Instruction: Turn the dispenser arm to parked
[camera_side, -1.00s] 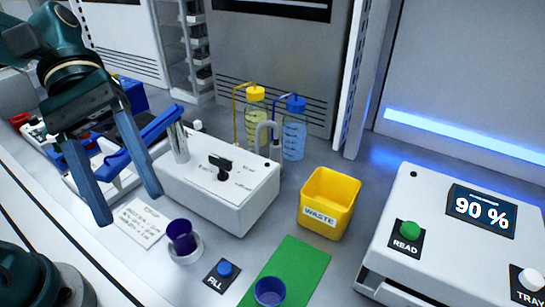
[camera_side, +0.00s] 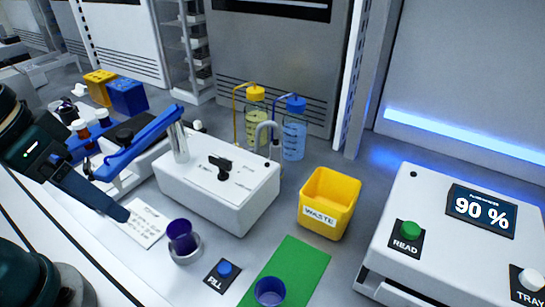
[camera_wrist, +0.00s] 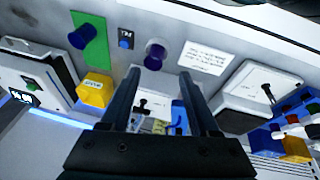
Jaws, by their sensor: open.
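I cannot tell for certain which of these is the dispenser arm. My gripper (camera_wrist: 160,74) is open and empty. In the side view one finger shows left of the box, apart from it; the other finger is not clear. In the wrist view the white box (camera_wrist: 152,82) shows between the fingers.
A purple cup (camera_side: 180,236) sits in a round holder near the box front. A written card (camera_side: 148,224) lies close to my finger. A yellow waste bin (camera_side: 330,203), a green mat (camera_side: 308,262) with another cup and a FILL button (camera_side: 224,269) are to the right.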

